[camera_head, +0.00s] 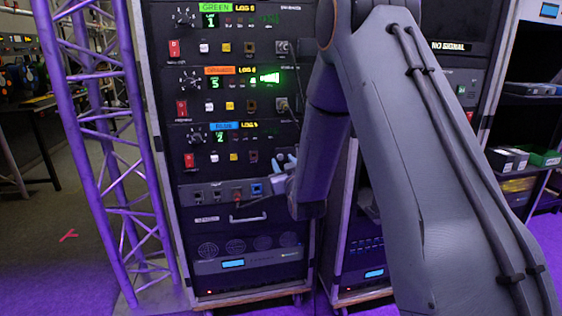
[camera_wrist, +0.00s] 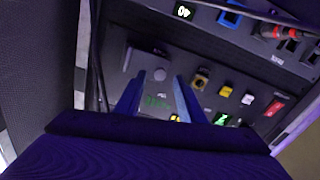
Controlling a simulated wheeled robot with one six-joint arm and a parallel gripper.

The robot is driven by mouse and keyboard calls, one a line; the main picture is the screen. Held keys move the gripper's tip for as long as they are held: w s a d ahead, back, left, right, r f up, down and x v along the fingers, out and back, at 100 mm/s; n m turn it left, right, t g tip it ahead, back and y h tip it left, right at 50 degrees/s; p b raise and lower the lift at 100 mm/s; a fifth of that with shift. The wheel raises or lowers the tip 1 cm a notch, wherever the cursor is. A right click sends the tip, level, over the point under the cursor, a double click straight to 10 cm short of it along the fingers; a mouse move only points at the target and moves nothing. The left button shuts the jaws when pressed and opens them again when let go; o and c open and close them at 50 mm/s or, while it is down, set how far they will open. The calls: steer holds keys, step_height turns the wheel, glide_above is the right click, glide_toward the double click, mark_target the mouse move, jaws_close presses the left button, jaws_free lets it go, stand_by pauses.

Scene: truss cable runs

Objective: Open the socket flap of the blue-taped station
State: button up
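The blue-taped station (camera_head: 225,127) is the third panel down in the rack, with a blue label, a dial, a red switch and a display reading 2. In the head view my gripper (camera_head: 284,160) is at this panel's right end and hides its socket flap. In the wrist view, where the panel appears upside down, the two fingers of my gripper (camera_wrist: 160,77) are apart. A small round grey knob (camera_wrist: 160,75) shows between the fingertips, on a dark plate that seems to lie flat at the socket. I cannot tell whether the fingers touch it.
The green (camera_head: 215,8) and orange (camera_head: 218,71) stations are above. A patch panel (camera_head: 215,195) with a red plug and a blue socket (camera_wrist: 230,18) is below, with a cable and handle close by. A purple truss (camera_head: 95,140) stands at the left. Another rack is at right.

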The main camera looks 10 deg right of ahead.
mark_target(280, 158)
steer(key=shift+w, duration=1.55)
steer(key=shift+c, duration=0.2)
jaws_close()
